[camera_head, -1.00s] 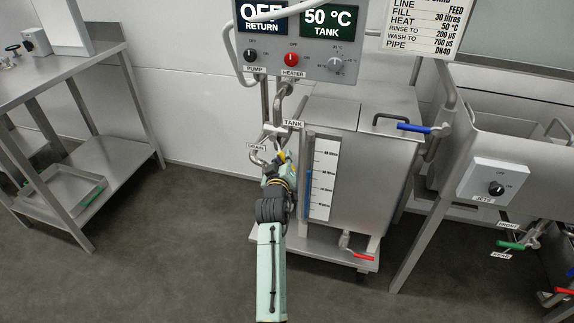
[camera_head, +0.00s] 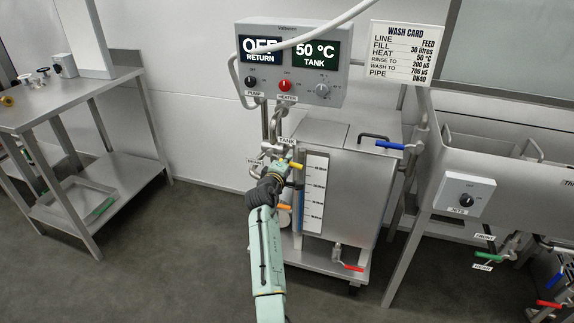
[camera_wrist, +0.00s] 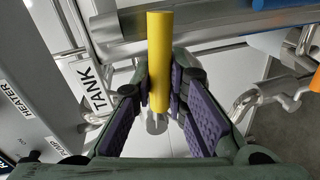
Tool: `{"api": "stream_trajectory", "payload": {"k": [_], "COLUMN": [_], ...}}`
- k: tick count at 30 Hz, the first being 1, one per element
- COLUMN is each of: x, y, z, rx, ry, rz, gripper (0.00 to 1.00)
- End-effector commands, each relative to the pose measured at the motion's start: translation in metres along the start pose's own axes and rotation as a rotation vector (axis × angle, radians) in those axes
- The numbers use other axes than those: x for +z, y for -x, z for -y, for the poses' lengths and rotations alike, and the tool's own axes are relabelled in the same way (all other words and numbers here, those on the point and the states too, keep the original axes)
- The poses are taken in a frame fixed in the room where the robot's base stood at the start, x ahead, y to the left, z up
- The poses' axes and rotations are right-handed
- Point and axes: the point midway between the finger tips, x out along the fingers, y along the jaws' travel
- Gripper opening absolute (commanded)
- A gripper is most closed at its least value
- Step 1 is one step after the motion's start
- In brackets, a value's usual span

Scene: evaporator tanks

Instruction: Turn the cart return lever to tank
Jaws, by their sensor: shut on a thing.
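The yellow lever (camera_head: 295,165) is on the pipework at the left of the steel tank cart, just below the TANK label (camera_head: 287,141). A DRAIN label (camera_head: 254,161) is to its left and lower. In the wrist view the yellow lever (camera_wrist: 160,45) is a round bar running up the picture between my fingers. My gripper (camera_wrist: 160,88) is shut on it, with purple pads on both sides. In the head view my gripper (camera_head: 283,170) is at the lever, and its fingers are partly hidden. The TANK label (camera_wrist: 88,88) is left of the lever in the wrist view.
A control box (camera_head: 290,68) reading OFF and 50 °C hangs above the pipes. The steel tank (camera_head: 345,190) stands close right of my arm, with a blue-handled valve (camera_head: 390,145) and a red one (camera_head: 348,267). A steel table (camera_head: 75,110) is at left; the floor between is clear.

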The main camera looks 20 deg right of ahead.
Motion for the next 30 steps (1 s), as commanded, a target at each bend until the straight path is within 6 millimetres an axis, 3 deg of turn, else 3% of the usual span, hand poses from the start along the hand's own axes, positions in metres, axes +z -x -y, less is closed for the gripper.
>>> {"api": "stream_trajectory", "payload": {"k": [9, 26, 27, 30], "x": [0.0001, -0.0008, -0.0008, -0.001], "y": [0.0015, 0.0018, 0.0018, 0.0018], "z": [-0.0105, -0.0122, -0.0124, -0.0125], "rx": [-0.001, 0.001, 0.001, 0.002], "ry": [0.134, 0.168, 0.168, 0.167], "rz": [0.031, 0.037, 0.037, 0.036], "gripper": [0.0, 0.0, 0.14, 0.21]}}
